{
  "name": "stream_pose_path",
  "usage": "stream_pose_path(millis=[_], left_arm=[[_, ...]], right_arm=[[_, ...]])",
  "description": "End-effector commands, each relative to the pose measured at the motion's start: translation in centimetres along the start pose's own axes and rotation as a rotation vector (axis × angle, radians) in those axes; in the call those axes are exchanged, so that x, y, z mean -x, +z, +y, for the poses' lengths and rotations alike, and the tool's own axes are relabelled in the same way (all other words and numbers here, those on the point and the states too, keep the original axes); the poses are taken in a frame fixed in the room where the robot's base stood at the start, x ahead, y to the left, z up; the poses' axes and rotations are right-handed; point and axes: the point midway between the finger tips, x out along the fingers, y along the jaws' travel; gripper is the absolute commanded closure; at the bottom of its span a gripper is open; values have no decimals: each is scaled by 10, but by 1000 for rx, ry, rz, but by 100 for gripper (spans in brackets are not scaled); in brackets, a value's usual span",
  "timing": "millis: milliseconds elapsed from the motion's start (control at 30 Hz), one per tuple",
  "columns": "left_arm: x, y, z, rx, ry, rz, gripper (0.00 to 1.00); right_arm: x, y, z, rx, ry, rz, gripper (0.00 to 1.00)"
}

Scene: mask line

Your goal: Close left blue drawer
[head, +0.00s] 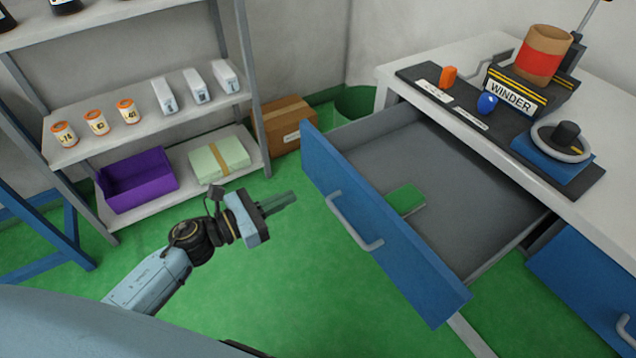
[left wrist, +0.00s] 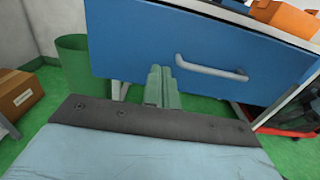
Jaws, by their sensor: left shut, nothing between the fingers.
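The left blue drawer (head: 375,235) is pulled far out from under the white desk (head: 440,55). Its front carries a grey bar handle (head: 354,222), and a green block (head: 406,200) lies inside near the front. My left gripper (head: 278,202) is shut and empty, to the left of the drawer front and apart from it in the head view. In the left wrist view the shut fingers (left wrist: 161,88) point toward the blue front (left wrist: 200,50), left of the handle (left wrist: 212,69). I cannot tell the exact gap. My right gripper is not in view.
A second blue drawer (head: 585,285) sits to the right. The desk top holds a winder (head: 515,92) on a dark mat. A shelf with a purple bin (head: 138,180) stands at left. A cardboard box (head: 283,125) and green bin (head: 355,101) stand behind. Green floor is clear around my gripper.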

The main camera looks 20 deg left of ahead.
Motion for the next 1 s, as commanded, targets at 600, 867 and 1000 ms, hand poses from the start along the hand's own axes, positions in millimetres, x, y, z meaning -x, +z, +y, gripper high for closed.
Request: stream_pose_path(millis=[600, 867, 1000], left_arm=[[-87, 0, 0, 4, 2, 0, 100], [-88, 0, 0, 5, 2, 0, 100], [-88, 0, 1, 5, 4, 0, 100]], right_arm=[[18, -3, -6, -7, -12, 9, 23], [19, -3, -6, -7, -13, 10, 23], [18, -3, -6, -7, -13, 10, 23]])
